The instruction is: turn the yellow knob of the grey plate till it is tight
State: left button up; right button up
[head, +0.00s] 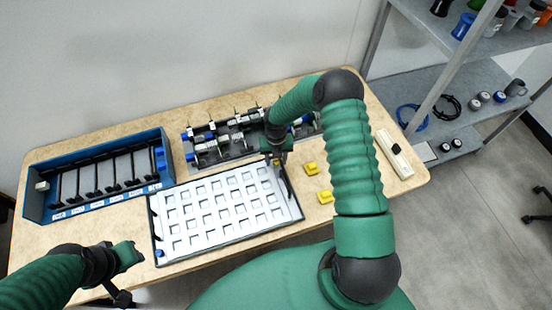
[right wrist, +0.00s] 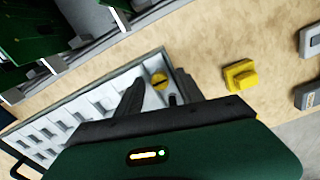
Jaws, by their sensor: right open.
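The pale grey plate (head: 222,237) with rows of square holes lies in a dark frame at the front middle of the table. A round yellow knob with a slot (right wrist: 160,80) sits at the plate's far right corner. My right gripper (head: 281,170) is over that corner with its jaws open. In the right wrist view its two dark fingers (right wrist: 158,88) are apart, with the knob showing between them; I cannot tell whether they touch it. My left gripper (head: 128,256) is near the table's front left, away from the plate; its fingers do not show clearly.
A blue rack (head: 105,200) stands at the left. A grey base with mounted parts (head: 230,142) is behind the plate. Yellow blocks (head: 325,197) (right wrist: 239,75) lie right of the plate, near my right arm. A pale strip device (head: 394,157) is at the right edge.

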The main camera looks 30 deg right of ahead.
jog(key=c, duration=0.4)
grip_shut()
